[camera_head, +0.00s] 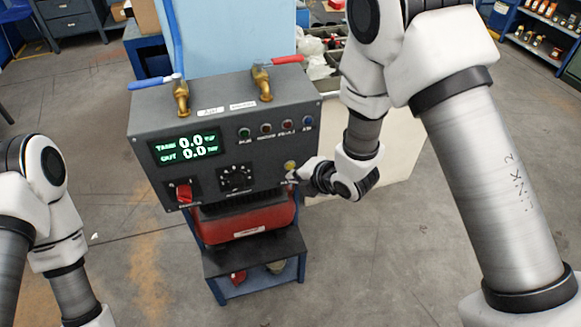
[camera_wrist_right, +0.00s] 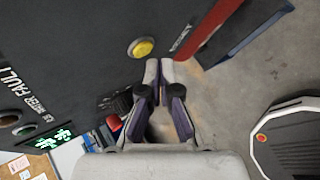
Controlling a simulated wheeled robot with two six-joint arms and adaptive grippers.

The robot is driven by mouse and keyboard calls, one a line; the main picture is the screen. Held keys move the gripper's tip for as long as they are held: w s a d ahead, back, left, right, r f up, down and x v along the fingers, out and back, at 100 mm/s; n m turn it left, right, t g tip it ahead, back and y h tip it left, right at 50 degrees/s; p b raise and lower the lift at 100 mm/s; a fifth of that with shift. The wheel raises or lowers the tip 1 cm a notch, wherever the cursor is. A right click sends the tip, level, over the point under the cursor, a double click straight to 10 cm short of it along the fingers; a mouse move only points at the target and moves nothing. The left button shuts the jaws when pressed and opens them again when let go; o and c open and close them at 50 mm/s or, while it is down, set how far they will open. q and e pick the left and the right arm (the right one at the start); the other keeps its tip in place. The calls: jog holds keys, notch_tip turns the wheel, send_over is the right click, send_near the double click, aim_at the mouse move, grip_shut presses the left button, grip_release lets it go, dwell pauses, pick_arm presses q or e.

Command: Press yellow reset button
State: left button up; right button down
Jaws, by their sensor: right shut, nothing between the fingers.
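The yellow button (camera_head: 290,165) sits on the right part of the dark control box's front face, below a row of small lights. It also shows in the right wrist view (camera_wrist_right: 142,47) as a round yellow cap in a metal ring. My right gripper (camera_head: 293,177) is shut and empty, its tips close to the panel just below the button. In the right wrist view the closed fingertips (camera_wrist_right: 160,68) lie below and right of the button, apart from it in the picture. Contact with the panel cannot be told. My left gripper is out of view; only its arm shows.
The control box (camera_head: 220,135) carries a display (camera_head: 185,147) reading 0.0 twice, a red switch (camera_head: 184,192) and a black knob (camera_head: 236,178). Blue-handled (camera_head: 155,82) and red-handled (camera_head: 287,60) valves stand on top. A red case (camera_head: 245,220) is underneath.

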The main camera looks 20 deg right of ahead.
jog(key=shift+s, duration=0.1)
jog(key=s+b, duration=0.1)
jog(key=s, duration=0.4)
jog(key=shift+d, duration=0.1)
dwell(0.4)
dwell(0.6)
